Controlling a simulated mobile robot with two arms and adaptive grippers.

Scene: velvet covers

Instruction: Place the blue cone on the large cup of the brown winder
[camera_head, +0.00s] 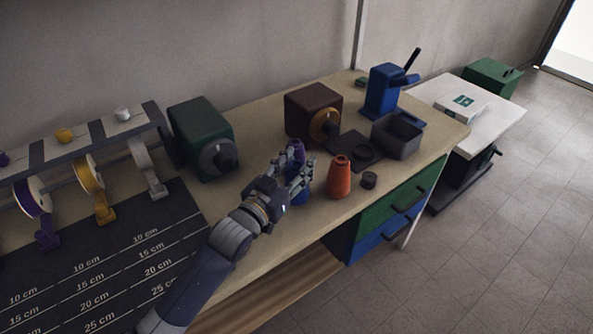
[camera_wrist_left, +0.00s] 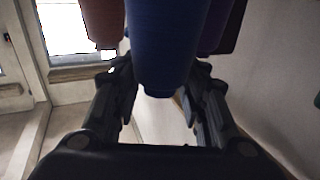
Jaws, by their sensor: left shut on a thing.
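My left gripper (camera_head: 298,178) is over the near part of the table, and its fingers lie on both sides of the blue cone (camera_head: 301,198). In the left wrist view, the blue cone (camera_wrist_left: 164,45) fills the space between the fingers (camera_wrist_left: 162,75). The gripper is shut on it. The fingers hide much of the cone in the head view, and I cannot tell whether it touches the table. The brown winder (camera_head: 308,104) stands behind, with a gold ring and a dark round cup (camera_head: 331,127) on its front. My right gripper is not in view.
A purple cone (camera_head: 296,148) is just behind the gripper. A dark flat plate (camera_head: 366,158) and grey bin (camera_head: 397,136) lie right of the winder. A green winder (camera_head: 200,135) stands left.

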